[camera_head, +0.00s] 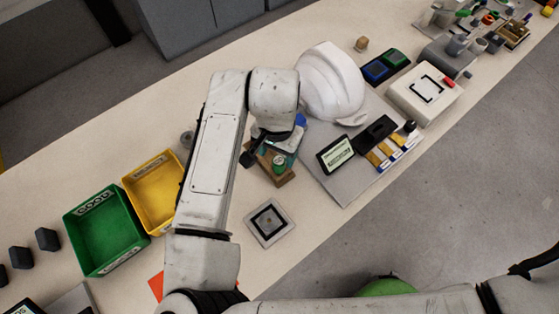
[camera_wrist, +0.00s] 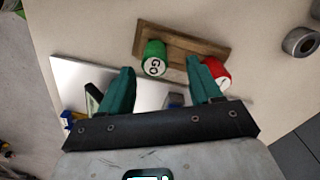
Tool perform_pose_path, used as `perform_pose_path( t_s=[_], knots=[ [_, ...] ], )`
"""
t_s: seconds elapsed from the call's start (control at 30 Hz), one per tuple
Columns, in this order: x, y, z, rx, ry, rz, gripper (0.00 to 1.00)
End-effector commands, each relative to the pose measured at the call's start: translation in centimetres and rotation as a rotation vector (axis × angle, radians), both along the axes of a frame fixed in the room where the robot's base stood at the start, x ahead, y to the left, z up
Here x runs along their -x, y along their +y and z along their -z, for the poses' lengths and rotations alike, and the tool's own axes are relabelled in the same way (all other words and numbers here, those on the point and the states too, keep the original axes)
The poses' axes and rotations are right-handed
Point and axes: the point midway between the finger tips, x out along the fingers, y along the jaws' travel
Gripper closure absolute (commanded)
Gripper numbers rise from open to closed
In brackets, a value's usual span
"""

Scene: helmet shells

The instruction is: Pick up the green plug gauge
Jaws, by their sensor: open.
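The green plug gauge (camera_wrist: 155,58) shows its round end marked "GO" in the wrist view. It stands at a wooden block (camera_wrist: 182,41), with a red gauge (camera_wrist: 216,72) at the block's other end, partly behind my right finger. In the head view the green gauge (camera_head: 279,164) shows on the wooden block (camera_head: 285,180), beside my gripper. My gripper (camera_wrist: 160,68) is open, with two teal fingers and nothing between them held. In the wrist view the green gauge appears between the fingertips, nearer the left one. I cannot tell the remaining distance in depth.
A grey board (camera_head: 336,186) with a small display (camera_head: 335,154) lies to the right. A white helmet shell (camera_head: 332,82) stands behind it. Yellow (camera_head: 153,205) and green (camera_head: 106,260) bins are at the left. A square marker plate (camera_head: 269,223) lies in front, with bare table around it.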

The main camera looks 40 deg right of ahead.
Motion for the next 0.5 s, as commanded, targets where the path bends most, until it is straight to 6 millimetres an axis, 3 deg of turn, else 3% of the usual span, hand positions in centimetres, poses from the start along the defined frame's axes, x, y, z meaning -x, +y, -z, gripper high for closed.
perform_pose_path(
  t_s=[0.3, 0.5],
  knots=[
    [0.6, -0.2, 4.0, 0.0, 0.002, -0.003, 0.37],
    [0.6, -0.2, 5.1, 0.0, 0.001, -0.001, 0.37]
  ],
)
